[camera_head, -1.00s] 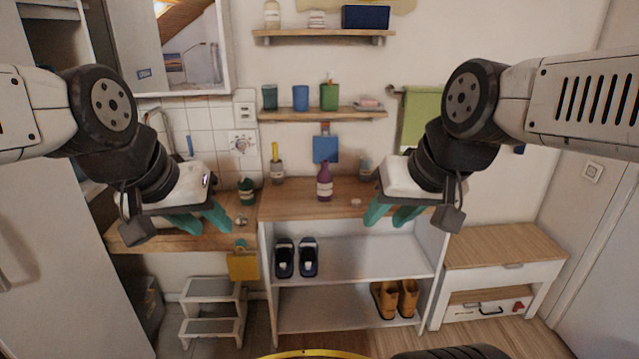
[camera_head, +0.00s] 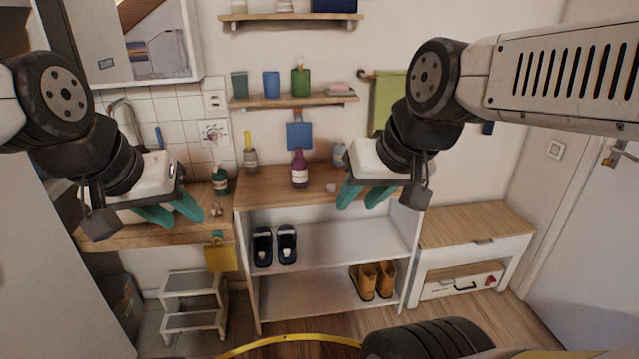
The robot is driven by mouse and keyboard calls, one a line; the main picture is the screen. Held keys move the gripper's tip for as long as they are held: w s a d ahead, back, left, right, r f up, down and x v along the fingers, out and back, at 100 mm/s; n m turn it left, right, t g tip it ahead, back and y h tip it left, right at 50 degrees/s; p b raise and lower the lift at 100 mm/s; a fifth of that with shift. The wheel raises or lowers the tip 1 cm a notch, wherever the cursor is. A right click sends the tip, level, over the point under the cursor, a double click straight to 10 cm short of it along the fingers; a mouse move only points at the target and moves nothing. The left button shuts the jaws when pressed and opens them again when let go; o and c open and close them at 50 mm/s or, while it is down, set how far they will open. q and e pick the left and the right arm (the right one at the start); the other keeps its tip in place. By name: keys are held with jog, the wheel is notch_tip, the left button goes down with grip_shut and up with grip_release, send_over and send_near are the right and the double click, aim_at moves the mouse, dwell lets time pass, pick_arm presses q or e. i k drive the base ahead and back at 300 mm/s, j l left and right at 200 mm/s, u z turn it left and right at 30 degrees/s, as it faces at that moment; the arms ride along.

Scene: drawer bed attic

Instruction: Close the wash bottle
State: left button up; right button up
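A purple bottle (camera_head: 299,170) with a pale label stands upright on the wooden top (camera_head: 262,190) of the white shelf unit. Its neck looks too small to tell whether a cap is on. A small pinkish round piece (camera_head: 331,188), possibly a cap, lies to its right on the same top. My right gripper (camera_head: 358,203) is open and empty, in front of the shelf top and right of the bottle. My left gripper (camera_head: 176,217) is open and empty over the left wooden counter. Neither touches the bottle.
A dark green bottle (camera_head: 220,182) and a small round object (camera_head: 215,210) are on the left counter. A holder (camera_head: 249,158) and a grey cup (camera_head: 340,155) stand at the back of the shelf top. A step stool (camera_head: 192,300) and low bench (camera_head: 475,236) stand below.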

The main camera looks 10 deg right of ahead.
aim_at(298, 174)
jog(key=i+l, duration=0.1)
jog(key=i, duration=1.1)
jog(key=l+z, duration=0.05)
jog(key=l, duration=0.05)
